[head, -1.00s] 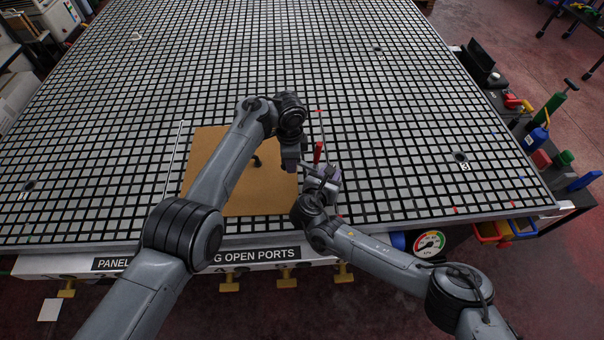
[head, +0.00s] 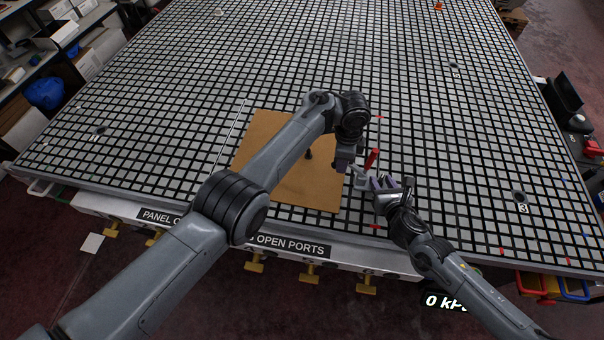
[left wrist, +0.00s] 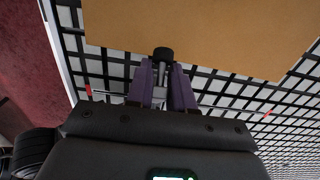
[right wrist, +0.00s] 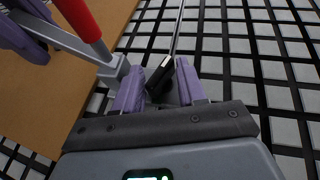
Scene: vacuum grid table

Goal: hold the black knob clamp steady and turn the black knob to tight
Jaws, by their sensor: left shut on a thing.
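My left gripper (head: 345,160) is over the right edge of the brown board, with purple fingers shut on a grey bar (right wrist: 65,38) of a clamp. The clamp carries an upright red handle (head: 372,158) and a grey block (right wrist: 113,70). A round black tip (left wrist: 163,53) shows just beyond my left fingers. My right gripper (head: 383,183) is right of the red handle. In the right wrist view its purple fingers (right wrist: 160,92) stand apart on either side of a black knob-like piece (right wrist: 160,75). Whether either finger touches it, I cannot tell.
The brown board (head: 265,135) lies on the black-and-grey grid table (head: 440,130). A black peg-like thing (head: 308,153) shows on the board. A thin metal rail (head: 232,133) lies along its left side.

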